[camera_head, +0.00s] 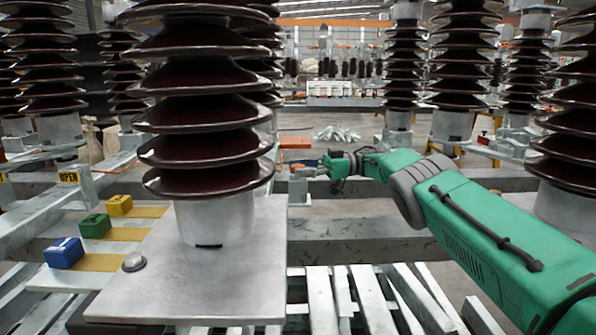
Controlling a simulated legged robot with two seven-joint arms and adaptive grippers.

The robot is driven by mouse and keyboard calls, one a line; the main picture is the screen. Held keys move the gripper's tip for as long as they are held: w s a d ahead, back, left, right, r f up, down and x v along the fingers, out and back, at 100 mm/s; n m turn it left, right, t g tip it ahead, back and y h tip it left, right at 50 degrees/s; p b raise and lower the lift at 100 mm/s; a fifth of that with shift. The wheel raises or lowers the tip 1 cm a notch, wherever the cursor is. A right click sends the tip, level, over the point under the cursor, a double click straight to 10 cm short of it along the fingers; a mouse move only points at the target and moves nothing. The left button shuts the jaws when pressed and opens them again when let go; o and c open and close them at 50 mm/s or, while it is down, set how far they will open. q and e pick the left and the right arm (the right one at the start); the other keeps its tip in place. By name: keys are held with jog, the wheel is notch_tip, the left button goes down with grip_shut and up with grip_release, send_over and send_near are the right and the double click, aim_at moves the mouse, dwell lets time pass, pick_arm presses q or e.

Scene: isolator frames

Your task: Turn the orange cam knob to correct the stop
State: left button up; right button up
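An orange block-like part (295,142), which may be the cam knob, sits at mid-picture just right of the large brown insulator. My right arm is green and reaches in from the right. Its gripper (326,168) is small and far off, beside and slightly below the orange part. A grey metal block (299,188) lies just under the gripper. I cannot tell whether the gripper touches anything, or whether its fingers are open or shut. My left gripper is not in view.
A large ribbed insulator (207,110) on a grey plate (200,285) fills the left foreground. Blue (64,252), green (95,226) and yellow (119,205) blocks stand left of it. Grey beams cross behind; loose metal bars (322,300) lie in front.

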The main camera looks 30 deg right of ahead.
jog(key=shift+r, duration=0.35)
notch_tip(320, 180, up, 7)
jog(key=shift+w+d+r, duration=0.1)
jog(key=shift+r, duration=0.05)
jog(key=shift+d+r, duration=0.1)
jog(key=shift+r, duration=0.75)
jog(key=shift+w, duration=0.1)
